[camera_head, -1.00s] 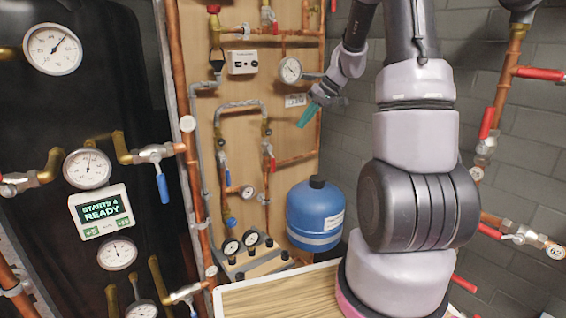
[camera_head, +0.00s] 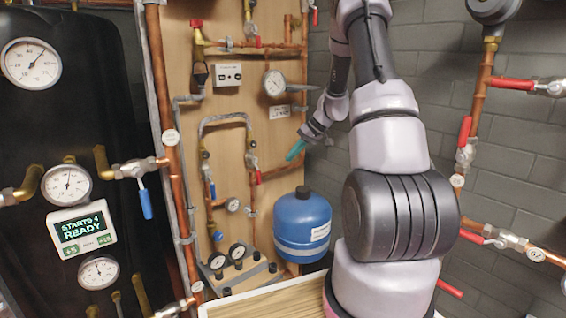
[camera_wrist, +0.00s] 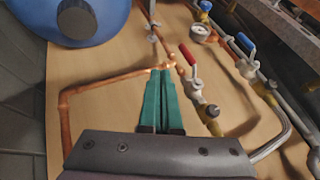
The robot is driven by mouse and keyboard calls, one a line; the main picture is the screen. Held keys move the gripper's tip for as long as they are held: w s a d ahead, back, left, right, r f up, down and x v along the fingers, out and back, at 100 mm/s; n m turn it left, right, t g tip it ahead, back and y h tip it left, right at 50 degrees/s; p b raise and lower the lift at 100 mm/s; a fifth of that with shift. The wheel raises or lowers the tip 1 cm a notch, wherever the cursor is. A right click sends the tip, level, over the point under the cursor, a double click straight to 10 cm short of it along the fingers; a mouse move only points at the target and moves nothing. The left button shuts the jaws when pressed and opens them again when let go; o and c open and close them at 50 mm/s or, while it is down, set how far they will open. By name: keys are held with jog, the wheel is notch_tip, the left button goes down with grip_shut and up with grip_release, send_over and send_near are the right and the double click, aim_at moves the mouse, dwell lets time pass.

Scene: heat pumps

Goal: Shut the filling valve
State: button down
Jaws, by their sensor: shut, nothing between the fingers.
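A red-handled valve (camera_head: 254,166) sits on the board's pipework, on the right leg of a grey hose loop; in the wrist view its red lever (camera_wrist: 188,61) lies roughly along its pipe. A blue-handled valve (camera_head: 210,188) is on the left leg; its blue lever (camera_wrist: 245,44) also shows in the wrist view. I cannot read a label telling which is the filling valve. My gripper (camera_head: 291,153), with green fingers, is to the right of the red lever and slightly higher. In the wrist view my gripper (camera_wrist: 164,72) is shut and empty, apart from the red lever.
A copper pipe (camera_wrist: 105,84) runs across the board near my fingertips. A blue vessel (camera_head: 301,228) stands below my gripper; it also shows in the wrist view (camera_wrist: 75,20). A small gauge (camera_head: 232,205) is near the blue lever. A black tank (camera_head: 90,120) stands at left.

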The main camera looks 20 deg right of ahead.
jog(key=w+a+f, duration=0.2)
jog(key=a+f, duration=0.4)
jog(key=a, duration=0.2)
jog(key=shift+a+f, duration=0.15)
jog(key=shift+f, duration=0.25)
jog(key=shift+w, duration=0.1)
